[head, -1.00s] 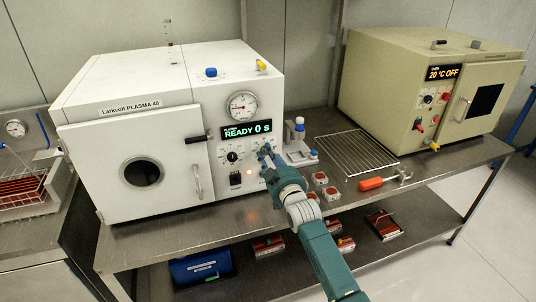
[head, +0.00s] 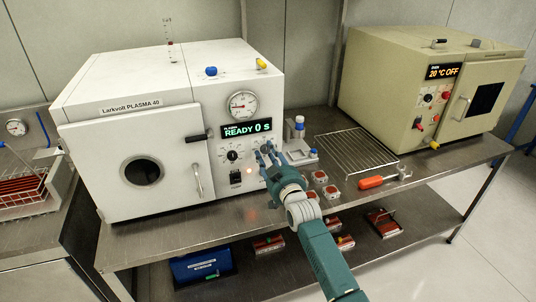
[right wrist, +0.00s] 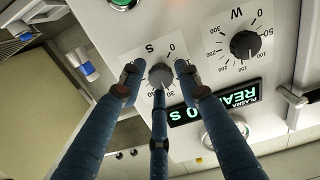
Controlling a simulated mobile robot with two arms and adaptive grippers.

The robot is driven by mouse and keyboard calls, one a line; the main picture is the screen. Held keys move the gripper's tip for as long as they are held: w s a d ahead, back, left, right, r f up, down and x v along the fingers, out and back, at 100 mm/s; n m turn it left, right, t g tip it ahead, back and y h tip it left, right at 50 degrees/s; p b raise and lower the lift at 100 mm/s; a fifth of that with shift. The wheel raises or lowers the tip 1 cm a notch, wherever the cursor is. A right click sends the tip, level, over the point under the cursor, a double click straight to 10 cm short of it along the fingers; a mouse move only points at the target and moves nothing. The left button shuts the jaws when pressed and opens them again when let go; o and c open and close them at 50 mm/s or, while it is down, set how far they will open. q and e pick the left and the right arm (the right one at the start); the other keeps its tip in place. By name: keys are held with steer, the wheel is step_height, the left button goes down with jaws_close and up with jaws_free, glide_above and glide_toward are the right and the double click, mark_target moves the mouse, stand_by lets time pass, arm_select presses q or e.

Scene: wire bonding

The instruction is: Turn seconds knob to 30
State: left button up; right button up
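The white plasma machine (head: 110,150) stands on the steel bench with its display (head: 247,130) reading READY 0 s. Contact cannot be made out for the lower finger. The watt knob (right wrist: 244,44), marked "W", sits beside it. My left gripper is not in view.
A beige oven (head: 400,90) reading 20 °C OFF stands at the right. A wire rack (head: 355,150), an orange-handled tool (head: 371,182) and small red-and-white parts (head: 320,177) lie on the bench. A white stand (head: 299,152) with a blue-capped bottle is close to the right of my gripper.

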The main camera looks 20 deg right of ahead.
steer(key=shift+s+r, duration=0.1)
steer(key=s, duration=1.2)
steer(key=shift+d, duration=0.2)
steer(key=shift+w, duration=0.1)
